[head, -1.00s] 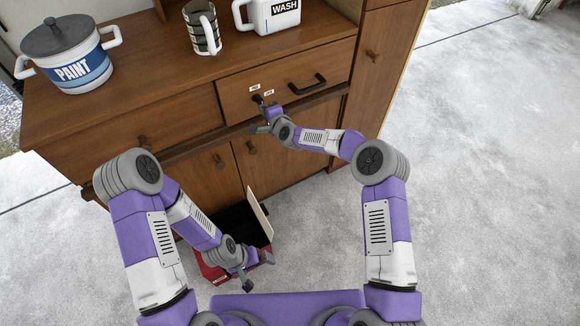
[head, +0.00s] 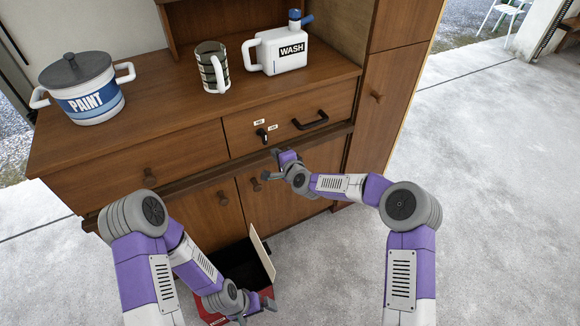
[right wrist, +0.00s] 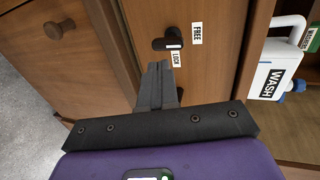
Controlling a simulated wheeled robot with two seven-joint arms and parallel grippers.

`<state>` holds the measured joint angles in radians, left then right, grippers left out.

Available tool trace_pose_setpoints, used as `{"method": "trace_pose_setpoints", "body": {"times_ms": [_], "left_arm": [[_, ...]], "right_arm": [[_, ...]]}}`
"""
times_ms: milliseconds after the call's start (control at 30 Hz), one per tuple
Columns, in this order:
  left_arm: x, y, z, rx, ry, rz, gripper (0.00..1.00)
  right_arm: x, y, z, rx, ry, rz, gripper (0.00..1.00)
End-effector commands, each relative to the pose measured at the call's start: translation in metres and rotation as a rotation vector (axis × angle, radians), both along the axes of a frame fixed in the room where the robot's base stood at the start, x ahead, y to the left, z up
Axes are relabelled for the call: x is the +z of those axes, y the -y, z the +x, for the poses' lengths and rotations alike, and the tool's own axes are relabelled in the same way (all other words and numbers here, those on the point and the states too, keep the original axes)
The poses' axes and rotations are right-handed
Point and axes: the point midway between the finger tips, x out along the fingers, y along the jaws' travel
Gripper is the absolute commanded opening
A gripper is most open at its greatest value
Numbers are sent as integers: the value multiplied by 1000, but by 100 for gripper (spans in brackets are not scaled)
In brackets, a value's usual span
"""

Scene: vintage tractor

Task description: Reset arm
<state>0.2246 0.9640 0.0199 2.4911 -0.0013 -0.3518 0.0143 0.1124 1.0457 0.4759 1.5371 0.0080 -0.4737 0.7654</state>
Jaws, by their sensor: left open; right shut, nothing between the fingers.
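My right gripper (head: 270,165) is shut and empty. It is just below the drawer front, apart from the black lock lever (head: 262,134). In the right wrist view the closed fingertips (right wrist: 157,68) point at the drawer face, below the lever (right wrist: 170,40). A LOCK label (right wrist: 176,60) and a FREE label (right wrist: 196,33) are beside the lever. My left gripper (head: 256,309) is open, low in front of the red box, with nothing seen between its fingers.
The wooden cabinet (head: 100,165) bears a PAINT pot (head: 88,100), a striped mug (head: 212,70) and a WASH jug (head: 283,52). The drawer with a black handle (head: 310,120) is closed. A red box (head: 214,318) with a raised flap stands on the floor. Concrete floor (head: 500,200) at right is clear.

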Motion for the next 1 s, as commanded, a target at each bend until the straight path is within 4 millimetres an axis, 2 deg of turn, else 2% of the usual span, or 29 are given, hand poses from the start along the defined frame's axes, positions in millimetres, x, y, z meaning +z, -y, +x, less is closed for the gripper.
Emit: {"method": "trace_pose_setpoints", "body": {"times_ms": [200, 400, 767, 867, 967, 1000], "left_arm": [[3, 0, 0, 0, 1, 0, 100], [4, 0, 0, 0, 0, 0, 100], [4, 0, 0, 0, 0, 0, 100], [4, 0, 0, 0, 0, 0, 100], [4, 0, 0, 0, 0, 0, 100], [4, 0, 0, 0, 0, 0, 100]], "right_arm": [[11, 18, -30, -2, -1, -1, 0], [18, 28, -50, -2, -1, 0, 0], [19, 32, -60, -2, -2, -2, 0], [4, 33, -68, 18, -24, -39, 0], [-34, 36, -92, 73, -80, -132, 0], [-54, 39, -107, 107, -112, -184, 0]]}}
